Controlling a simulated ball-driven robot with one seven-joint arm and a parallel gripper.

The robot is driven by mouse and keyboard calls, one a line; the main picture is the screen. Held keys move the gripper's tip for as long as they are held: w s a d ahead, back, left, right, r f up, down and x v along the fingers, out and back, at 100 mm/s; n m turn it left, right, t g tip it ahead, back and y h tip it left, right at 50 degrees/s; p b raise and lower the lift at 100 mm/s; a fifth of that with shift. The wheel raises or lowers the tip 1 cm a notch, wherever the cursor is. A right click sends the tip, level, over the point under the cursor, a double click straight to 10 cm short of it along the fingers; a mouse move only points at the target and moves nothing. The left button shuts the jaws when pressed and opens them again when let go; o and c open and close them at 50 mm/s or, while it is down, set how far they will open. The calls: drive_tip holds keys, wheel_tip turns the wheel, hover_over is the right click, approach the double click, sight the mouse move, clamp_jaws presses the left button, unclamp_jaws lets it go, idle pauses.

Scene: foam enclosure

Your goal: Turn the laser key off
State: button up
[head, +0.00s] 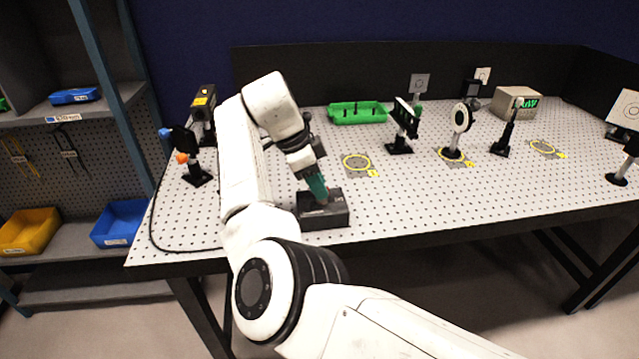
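A small dark box (337,214) sits near the front edge of the perforated optical table, with a black cable running from the left side of the table toward it. The laser key itself is not visible; my gripper covers the top of this box. My gripper (320,198) points down with teal fingers at the top of the box, touching it or just above it. I cannot tell whether the fingers are open or shut on something. A dark laser housing (203,104) with a yellow label stands at the back left of the table.
A black mount with an orange knob (190,160) stands left of my arm. A green tray (357,113), several optic posts and a beige power meter (515,103) stand to the right. Shelves with a blue bin (119,223) and a yellow bin (28,231) are at left. The front right table is clear.

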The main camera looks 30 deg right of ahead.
drive_tip(key=shift+s+d+f, duration=0.15)
drive_tip(key=shift+d+f, duration=0.1)
drive_tip(key=shift+f, duration=0.35)
drive_tip(key=shift+c, duration=0.5)
clamp_jaws()
